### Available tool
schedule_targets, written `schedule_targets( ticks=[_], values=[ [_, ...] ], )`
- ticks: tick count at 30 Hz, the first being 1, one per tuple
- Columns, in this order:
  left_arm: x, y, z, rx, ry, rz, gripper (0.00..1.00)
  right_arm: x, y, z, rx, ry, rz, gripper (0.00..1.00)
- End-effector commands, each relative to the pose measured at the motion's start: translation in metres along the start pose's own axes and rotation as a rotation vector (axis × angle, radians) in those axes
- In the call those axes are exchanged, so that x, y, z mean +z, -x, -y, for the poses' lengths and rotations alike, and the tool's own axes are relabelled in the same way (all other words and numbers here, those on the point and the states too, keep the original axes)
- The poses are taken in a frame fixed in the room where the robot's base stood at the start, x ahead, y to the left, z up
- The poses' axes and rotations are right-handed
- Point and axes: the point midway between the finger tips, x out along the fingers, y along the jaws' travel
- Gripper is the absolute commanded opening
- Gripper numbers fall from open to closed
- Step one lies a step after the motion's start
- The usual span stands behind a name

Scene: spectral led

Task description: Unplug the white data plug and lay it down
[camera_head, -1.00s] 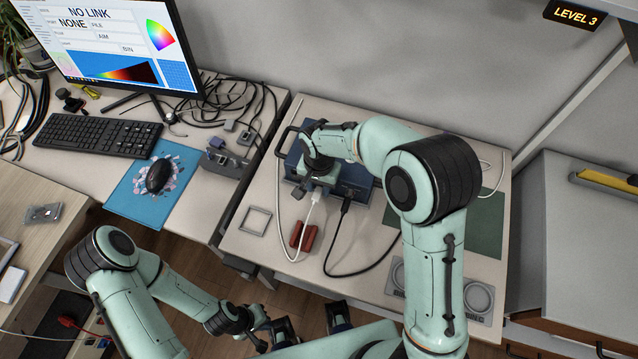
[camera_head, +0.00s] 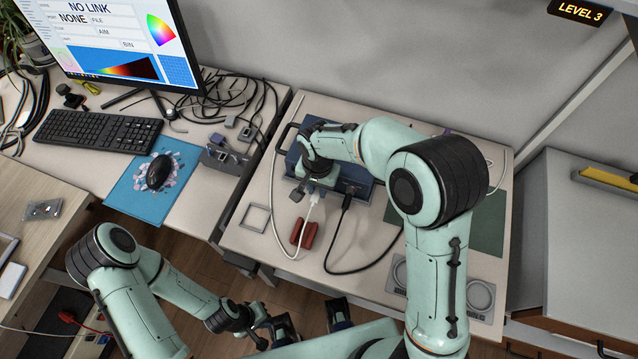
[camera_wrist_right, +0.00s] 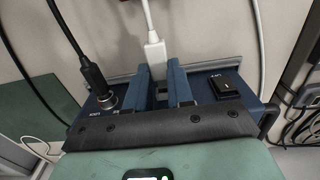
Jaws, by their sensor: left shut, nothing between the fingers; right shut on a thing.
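The white data plug (camera_head: 314,199) with its white cable is at the near side of the blue box (camera_head: 361,191). My right gripper (camera_head: 317,182) is over this side of the box, shut on the plug. The right wrist view shows the white plug (camera_wrist_right: 154,52) at the blue fingers (camera_wrist_right: 163,86), its cable running up out of the picture. Whether the plug is still seated in its socket is hidden by the fingers. My left gripper (camera_head: 268,328) is shut and empty, low in the head view, away from the box.
A black cable plug (camera_wrist_right: 97,79) sits in the box beside my fingers, and a black switch (camera_wrist_right: 224,87) is on the other side. Red-brown blocks (camera_head: 304,235) and a square frame (camera_head: 255,218) lie on the bench. A green mat (camera_head: 485,225) lies right of my right arm.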

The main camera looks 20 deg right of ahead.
Motion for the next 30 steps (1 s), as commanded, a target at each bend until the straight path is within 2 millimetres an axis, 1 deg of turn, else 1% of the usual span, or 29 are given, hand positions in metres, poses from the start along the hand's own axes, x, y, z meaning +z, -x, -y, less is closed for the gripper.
schedule_targets(
  ticks=[12,25,30],
  values=[
    [0.001,-0.004,0.002,-0.001,0.001,0.002,0.0,0.013,0.0,0.0,-0.001,0.0,0.0,0.0],
    [0.001,-0.004,0.002,-0.001,0.001,0.002,0.0,0.016,0.0,0.0,0.0,0.0,0.0,0.0],
    [0.001,-0.006,0.002,-0.001,0.001,0.002,0.0,0.023,0.0,0.0,-0.001,0.002,0.0,0.0]
  ],
)
